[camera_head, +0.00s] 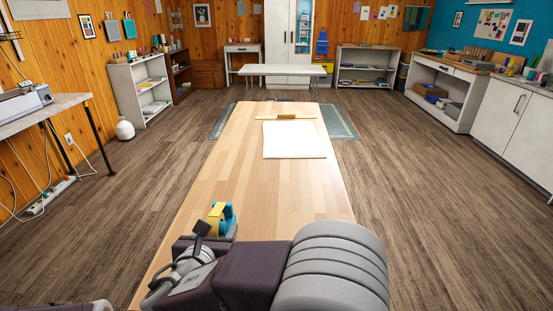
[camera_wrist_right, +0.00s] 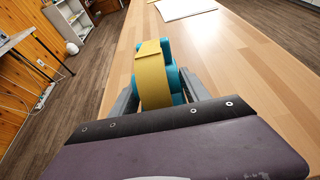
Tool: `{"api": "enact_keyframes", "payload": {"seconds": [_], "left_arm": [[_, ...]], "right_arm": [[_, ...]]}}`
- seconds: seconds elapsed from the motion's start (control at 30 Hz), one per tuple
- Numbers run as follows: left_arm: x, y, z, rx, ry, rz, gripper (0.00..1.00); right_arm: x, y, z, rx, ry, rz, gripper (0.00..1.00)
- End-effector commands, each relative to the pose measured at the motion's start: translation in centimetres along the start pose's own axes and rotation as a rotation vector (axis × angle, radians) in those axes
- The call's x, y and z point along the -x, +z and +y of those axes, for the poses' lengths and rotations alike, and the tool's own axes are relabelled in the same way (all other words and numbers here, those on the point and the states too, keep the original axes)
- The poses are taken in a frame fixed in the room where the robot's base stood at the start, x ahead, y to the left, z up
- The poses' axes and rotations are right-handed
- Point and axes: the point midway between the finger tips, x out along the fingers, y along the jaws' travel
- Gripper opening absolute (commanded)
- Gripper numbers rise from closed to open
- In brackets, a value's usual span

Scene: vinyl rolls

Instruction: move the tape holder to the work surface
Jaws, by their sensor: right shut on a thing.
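The tape holder is teal with a wide yellow band of tape. It shows in the head view (camera_head: 227,214) near the left edge of the long wooden work surface (camera_head: 210,180). In the right wrist view the holder (camera_wrist_right: 153,75) stands upright between the two grey fingers of my right gripper (camera_wrist_right: 160,98), which is shut on it. In the head view my right gripper (camera_head: 212,232) is partly hidden by its own wrist. I cannot tell whether the holder's underside touches the wood. My left gripper is not in view.
A white sheet (camera_head: 294,140) and a yellowish strip (camera_head: 286,117) lie toward the far end of the work surface. The wood between them and the holder is clear. A side table (camera_head: 50,106) stands at the left, with open floor between.

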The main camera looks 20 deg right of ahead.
Motion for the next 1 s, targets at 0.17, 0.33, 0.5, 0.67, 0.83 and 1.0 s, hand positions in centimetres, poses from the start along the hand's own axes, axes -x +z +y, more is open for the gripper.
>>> {"api": "enact_keyframes", "payload": {"seconds": [0.17, 0.33, 0.5, 0.67, 0.83, 1.0], "left_arm": [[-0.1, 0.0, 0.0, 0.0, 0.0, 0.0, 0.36], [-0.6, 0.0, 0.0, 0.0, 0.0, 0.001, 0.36], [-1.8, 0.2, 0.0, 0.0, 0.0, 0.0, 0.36], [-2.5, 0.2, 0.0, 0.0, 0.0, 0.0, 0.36], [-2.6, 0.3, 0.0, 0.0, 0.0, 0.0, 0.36], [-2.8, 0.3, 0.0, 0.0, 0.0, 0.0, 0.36]], "right_arm": [[0.1, -0.1, 0.1, 0.001, 0.004, -0.002, 0.0], [-1.0, -0.5, 0.7, 0.001, 0.0, -0.001, 0.0], [-5.3, -2.0, 3.6, 0.001, -0.002, 0.0, 0.0], [-9.0, -2.9, 6.2, 0.001, -0.001, -0.001, 0.0], [-10.8, -3.2, 7.6, 0.0, 0.002, -0.001, 0.0], [-11.0, -3.4, 7.7, 0.001, 0.003, -0.001, 0.0]]}}
